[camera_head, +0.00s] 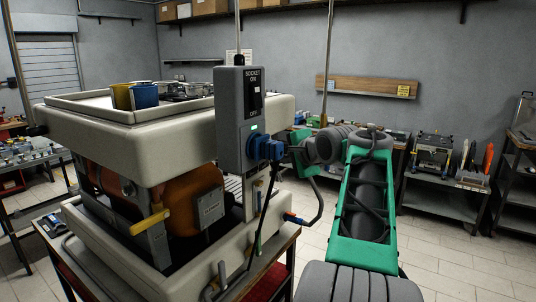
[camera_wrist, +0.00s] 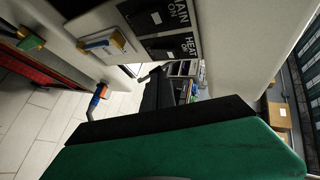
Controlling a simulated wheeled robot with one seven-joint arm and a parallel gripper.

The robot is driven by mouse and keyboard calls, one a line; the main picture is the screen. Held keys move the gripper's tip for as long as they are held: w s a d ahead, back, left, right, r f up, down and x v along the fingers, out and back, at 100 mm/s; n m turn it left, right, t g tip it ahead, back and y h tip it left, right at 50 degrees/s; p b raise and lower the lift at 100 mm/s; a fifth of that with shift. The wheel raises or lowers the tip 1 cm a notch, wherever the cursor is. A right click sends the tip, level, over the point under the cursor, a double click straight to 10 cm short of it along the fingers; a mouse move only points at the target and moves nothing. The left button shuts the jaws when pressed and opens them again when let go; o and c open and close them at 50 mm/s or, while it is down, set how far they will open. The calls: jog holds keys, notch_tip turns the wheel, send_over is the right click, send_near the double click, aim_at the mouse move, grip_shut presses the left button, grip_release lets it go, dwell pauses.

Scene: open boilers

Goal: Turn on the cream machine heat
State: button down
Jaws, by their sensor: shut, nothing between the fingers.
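The cream machine (camera_head: 110,128) stands on a table at the left in the head view, with orange boilers inside its open side. In the wrist view its dark control panel (camera_wrist: 165,30) shows at the top. The heat switch (camera_wrist: 160,46), beside a "HEAT ON" label, sits below the main switch (camera_wrist: 155,18). I cannot tell either switch's position. My gripper, green and black in the wrist view (camera_wrist: 160,115), is shut and empty, apart from the panel in that picture. In the head view the socket box partly hides the gripper and the machine's side facing it.
A grey socket box (camera_head: 230,120) with a blue plug (camera_head: 264,147) hangs close in front of the machine. A yellow-handled lever (camera_head: 150,221) and a blue-tipped pipe (camera_head: 293,218) stick out below. A bench with equipment (camera_head: 435,155) stands at the back right. Tiled floor lies between.

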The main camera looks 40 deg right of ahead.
jog(key=shift+w+a+r, duration=0.15)
jog(key=shift+w+a, duration=0.15)
jog(key=shift+w, duration=0.4)
dwell(1.5)
jog(key=shift+w+a+p, duration=0.15)
jog(key=shift+w+p, duration=0.25)
jog(key=shift+w+a+r, duration=0.1)
jog(key=shift+w, duration=0.25)
dwell(0.5)
jog(key=shift+s+d, duration=0.3)
jog(key=shift+s, duration=0.5)
jog(key=s, duration=0.1)
jog(key=s+d, duration=0.1)
jog(key=s, duration=0.1)
jog(key=s+f+p, duration=0.1)
jog(key=shift+s+d, duration=0.3)
